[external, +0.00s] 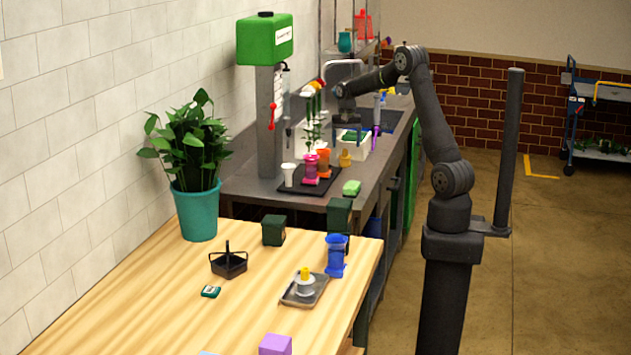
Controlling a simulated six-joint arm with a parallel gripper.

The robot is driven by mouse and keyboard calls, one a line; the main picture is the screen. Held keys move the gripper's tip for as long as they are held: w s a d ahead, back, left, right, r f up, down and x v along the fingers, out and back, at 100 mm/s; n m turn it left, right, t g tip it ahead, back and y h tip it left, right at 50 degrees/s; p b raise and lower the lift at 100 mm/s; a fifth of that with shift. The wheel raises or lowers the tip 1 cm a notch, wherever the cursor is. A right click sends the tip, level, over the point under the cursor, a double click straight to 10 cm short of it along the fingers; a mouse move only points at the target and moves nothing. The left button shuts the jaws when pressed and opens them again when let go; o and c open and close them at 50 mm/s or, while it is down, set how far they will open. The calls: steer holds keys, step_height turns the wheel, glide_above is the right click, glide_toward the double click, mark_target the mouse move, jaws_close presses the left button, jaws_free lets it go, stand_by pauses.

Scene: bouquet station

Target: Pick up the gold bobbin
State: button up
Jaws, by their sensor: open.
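A small gold-yellow piece (345,158), which looks like the gold bobbin, stands on the dark counter just right of an orange piece (323,162) and in front of a white box. My gripper (346,127) hangs from the arm's far end, over the area of the white box and a little behind and above the gold piece. It is open, and it appears apart from the gold piece. Its fingertips are small, dark and hard to make out against the background. A second yellow piece (305,273) sits on a white stand on the wooden table.
Flower stems in holders stand left of the gripper, with a pink piece (310,166) and a white cup (288,175) near them. The white box (362,150) and a green-topped machine (265,40) are close by. A green block (351,188) lies at the counter's front.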

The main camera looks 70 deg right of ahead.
mark_target(345, 156)
steer(key=shift+w+f, duration=0.2)
steer(key=shift+f, duration=2.95)
steer(key=shift+c, duration=0.3)
steer(key=c, duration=1.1)
steer(key=shift+o, duration=0.2)
